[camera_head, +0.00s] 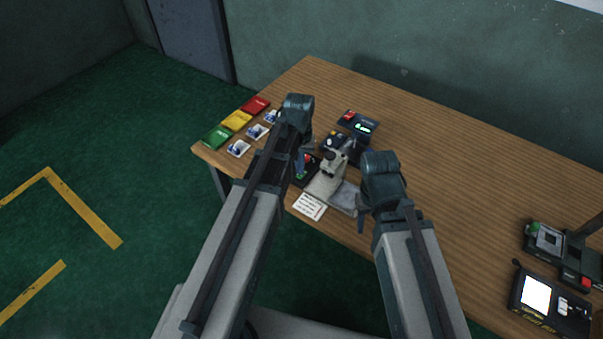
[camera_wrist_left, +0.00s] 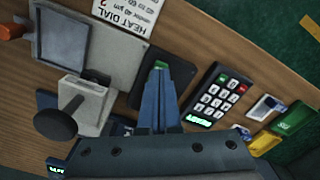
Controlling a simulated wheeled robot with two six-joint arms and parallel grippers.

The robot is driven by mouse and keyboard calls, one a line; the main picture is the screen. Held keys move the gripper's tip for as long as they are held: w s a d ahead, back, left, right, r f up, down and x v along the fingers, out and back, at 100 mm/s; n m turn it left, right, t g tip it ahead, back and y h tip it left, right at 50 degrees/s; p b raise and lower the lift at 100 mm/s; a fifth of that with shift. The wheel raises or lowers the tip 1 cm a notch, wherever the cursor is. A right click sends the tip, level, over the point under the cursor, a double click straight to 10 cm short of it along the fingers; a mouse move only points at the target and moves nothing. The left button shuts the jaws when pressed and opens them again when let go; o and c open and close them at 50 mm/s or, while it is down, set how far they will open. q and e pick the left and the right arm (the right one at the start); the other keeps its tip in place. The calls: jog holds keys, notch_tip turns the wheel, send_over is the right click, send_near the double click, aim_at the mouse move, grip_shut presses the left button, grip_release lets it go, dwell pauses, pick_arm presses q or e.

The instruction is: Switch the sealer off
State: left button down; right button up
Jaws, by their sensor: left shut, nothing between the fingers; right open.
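The sealer (camera_head: 334,164) is a beige press on a grey base near the table's front edge. It also shows at the left of the left wrist view (camera_wrist_left: 85,100), with a dark round knob. Beside it is a dark switch box (camera_wrist_left: 147,62) with a green part (camera_wrist_left: 160,65) at the fingertips. My left gripper (camera_wrist_left: 159,75) is shut and empty, pointing down over this box; I cannot tell whether it touches. It is left of the sealer in the head view (camera_head: 301,168). My right gripper (camera_head: 362,200) is open, right of the sealer. The fingers partly hide the box.
A keypad (camera_wrist_left: 216,95) lies close beside the switch box, and a heat dial card (camera_head: 310,206) lies in front. Red, yellow and green packs (camera_head: 237,120) lie at the left edge. A dark device (camera_head: 358,124) stands behind. A screen unit (camera_head: 548,302) is far right; mid-table is clear.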

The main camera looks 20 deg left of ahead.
aim_at(300, 176)
pick_arm(q)
jog(key=shift+f+b, duration=0.9)
pick_arm(e)
jog(key=shift+f, duration=0.9)
pick_arm(q)
jog(key=shift+r, duration=0.1)
pick_arm(e)
jog(key=shift+r, duration=0.1)
pick_arm(q)
notch_tip(300, 176, up, 7)
jog(key=p, duration=0.7)
pick_arm(e)
notch_tip(300, 176, up, 7)
pick_arm(q)
jog(key=shift+s+d, duration=0.15)
jog(key=s+d+m+y, duration=0.1)
jog(key=s+d+m, duration=0.4)
jog(key=s+d, duration=0.5)
jog(key=s, duration=0.4)
jog(key=shift+m, duration=0.4)
